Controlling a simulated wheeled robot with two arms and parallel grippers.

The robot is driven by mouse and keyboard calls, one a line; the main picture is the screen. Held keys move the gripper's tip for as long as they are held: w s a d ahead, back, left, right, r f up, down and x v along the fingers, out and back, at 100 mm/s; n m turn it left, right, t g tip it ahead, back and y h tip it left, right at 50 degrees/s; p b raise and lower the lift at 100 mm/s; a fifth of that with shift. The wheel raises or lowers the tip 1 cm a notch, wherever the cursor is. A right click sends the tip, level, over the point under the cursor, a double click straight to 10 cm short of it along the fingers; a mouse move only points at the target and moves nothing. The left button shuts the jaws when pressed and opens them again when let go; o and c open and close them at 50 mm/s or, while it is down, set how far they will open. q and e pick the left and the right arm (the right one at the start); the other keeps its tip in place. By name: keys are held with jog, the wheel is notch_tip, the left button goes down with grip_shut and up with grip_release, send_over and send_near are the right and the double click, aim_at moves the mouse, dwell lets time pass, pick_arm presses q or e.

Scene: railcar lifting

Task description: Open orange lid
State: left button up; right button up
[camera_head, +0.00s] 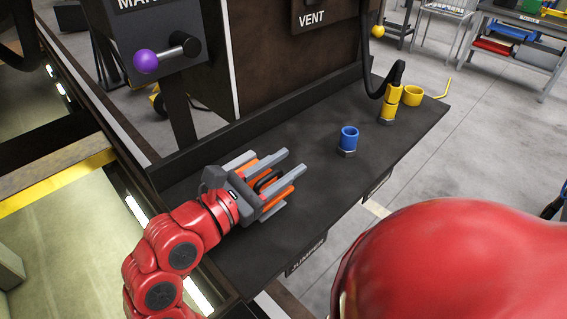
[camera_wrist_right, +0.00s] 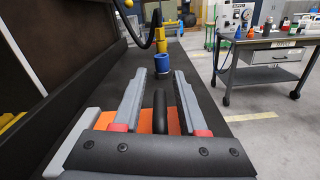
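The orange lid (camera_head: 281,192) lies on the dark deck, partly hidden under my right gripper. A black loop handle (camera_wrist_right: 160,112) stands up from its middle; orange shows on both sides of it in the right wrist view. My right gripper (camera_head: 294,161) is over the lid, with its two long grey fingers apart on either side of the handle. A gap shows between handle and fingers in the right wrist view, so the gripper is open. The lid looks shut, though its edges are mostly covered. My left gripper is not in view.
A blue cup-like fitting (camera_head: 348,137) stands on the deck beyond the fingertips. A yellow fitting (camera_head: 389,106) with a black hose and a yellow ring (camera_head: 412,95) are farther back. A purple-knobbed lever (camera_head: 146,61) sticks out at upper left. Deck around the blue fitting is clear.

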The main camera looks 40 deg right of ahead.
grip_shut()
dwell(1.2)
